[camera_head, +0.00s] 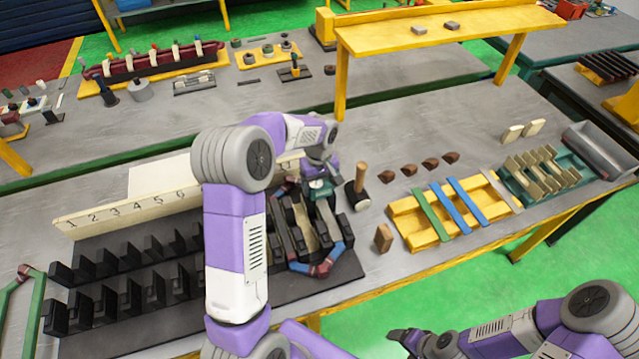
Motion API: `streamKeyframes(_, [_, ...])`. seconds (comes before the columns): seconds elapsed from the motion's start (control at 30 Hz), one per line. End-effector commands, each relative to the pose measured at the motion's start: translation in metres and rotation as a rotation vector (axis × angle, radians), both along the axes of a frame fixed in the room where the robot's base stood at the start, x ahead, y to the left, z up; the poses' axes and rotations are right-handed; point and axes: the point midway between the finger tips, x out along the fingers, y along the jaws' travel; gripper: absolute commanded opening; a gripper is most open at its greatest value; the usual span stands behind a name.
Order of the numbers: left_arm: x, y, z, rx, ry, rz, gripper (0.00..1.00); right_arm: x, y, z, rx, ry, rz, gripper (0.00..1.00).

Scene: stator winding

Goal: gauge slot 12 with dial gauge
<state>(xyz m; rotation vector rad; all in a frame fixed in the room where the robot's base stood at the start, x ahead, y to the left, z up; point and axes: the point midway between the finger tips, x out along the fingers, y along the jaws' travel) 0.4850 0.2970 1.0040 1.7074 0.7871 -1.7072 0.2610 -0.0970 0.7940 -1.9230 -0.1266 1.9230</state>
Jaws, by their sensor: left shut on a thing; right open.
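The black stator block (130,335) lies on the near bench with rows of dark teeth. My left gripper (322,178) is over the block's right end, shut on a small dark-green item that looks like the dial gauge (319,189). I cannot tell whether the gauge touches a slot, or which slot is 12. A coil with blue and red ends (322,268) sits around teeth there. My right gripper (405,338) is open and empty, low at the front.
A mallet (359,182) and a brown block (383,238) stand just right of the stator. A yellow rack (418,232) with green and blue strips and a green rack (520,188) lie farther right. A yellow shelf (450,28) stands behind. A green coil (38,310) is at far left.

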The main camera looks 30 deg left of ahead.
Motion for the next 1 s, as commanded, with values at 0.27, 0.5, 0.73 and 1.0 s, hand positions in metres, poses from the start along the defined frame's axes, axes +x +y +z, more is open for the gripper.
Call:
streamKeyframes(0.27, [0.0, 0.0, -0.001, 0.0, 0.0, 0.0, 0.98, 0.0, 0.0, -0.001, 0.0, 0.0, 0.0, 0.79])
streamKeyframes(0.5, [0.0, 0.0, -0.001, 0.0, 0.0, 0.0, 1.0, 0.0, 0.0, -0.001, 0.0, 0.0, 0.0, 0.79])
streamKeyframes(0.73, [0.001, 0.0, 0.027, 0.001, -0.006, -0.001, 1.0, 0.0, 0.0, 0.002, 0.0, 0.0, 0.0, 0.79])
streamKeyframes(1.0, [0.0, 0.0, 0.067, 0.001, -0.002, -0.001, 1.0, 0.0, 0.0, 0.006, 0.0, 0.0, 0.0, 0.79])
